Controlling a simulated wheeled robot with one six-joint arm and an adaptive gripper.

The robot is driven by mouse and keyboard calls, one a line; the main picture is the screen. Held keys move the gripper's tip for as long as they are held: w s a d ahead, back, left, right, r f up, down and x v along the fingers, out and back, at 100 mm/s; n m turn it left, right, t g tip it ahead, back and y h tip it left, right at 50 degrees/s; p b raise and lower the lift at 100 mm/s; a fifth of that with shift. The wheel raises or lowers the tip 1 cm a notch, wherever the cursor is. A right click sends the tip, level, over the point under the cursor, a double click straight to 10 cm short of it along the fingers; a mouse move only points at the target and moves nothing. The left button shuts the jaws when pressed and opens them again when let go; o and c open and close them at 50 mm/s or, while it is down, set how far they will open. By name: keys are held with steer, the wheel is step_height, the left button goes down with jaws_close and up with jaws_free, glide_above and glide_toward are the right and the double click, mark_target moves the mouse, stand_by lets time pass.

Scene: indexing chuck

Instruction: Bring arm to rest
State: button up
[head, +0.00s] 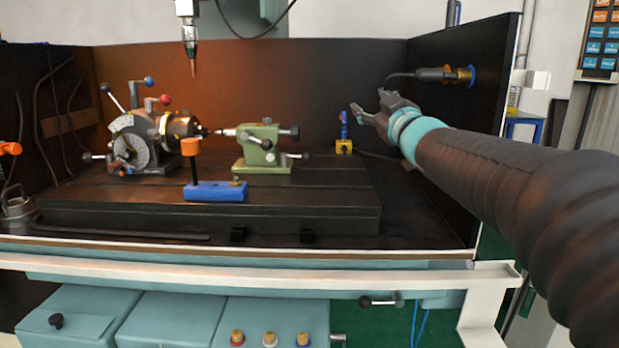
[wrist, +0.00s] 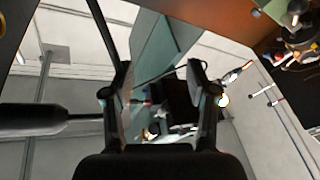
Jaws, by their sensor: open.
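My arm (head: 490,175) reaches in from the right in the head view, in a dark ribbed sleeve with a teal ring near its end. My gripper (head: 368,108) is in the air at the right side of the machine enclosure, above the table. In the wrist view my gripper (wrist: 162,95) has its two fingers spread apart, with nothing between them. It touches nothing that I can see.
The indexing chuck (head: 175,128) is at the left on the dark machine table (head: 310,215), facing the green tailstock (head: 260,150). A blue block with an orange knob (head: 217,191) stands in front. A yellow-based blue piece (head: 344,146) sits below my gripper. A spindle (head: 190,40) hangs above.

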steer(key=s+d+f+m+g+h, duration=0.3)
steer(key=s+d+f+m+h, duration=0.35)
steer(key=s+f, duration=0.25)
steer(key=s+a+f+m+g, duration=0.1)
steer(key=s+f+g, duration=0.4)
steer(key=s+f, duration=0.7)
steer(key=s+a+f+m+g, duration=0.1)
steer(key=s+f+g, duration=0.4)
steer(key=s+f, duration=0.8)
steer(key=shift+s+a+f+m+g, duration=0.2)
steer(key=shift+s+a+m+g, duration=0.2)
steer(key=shift+s+a, duration=0.5)
steer(key=shift+s+d, duration=0.15)
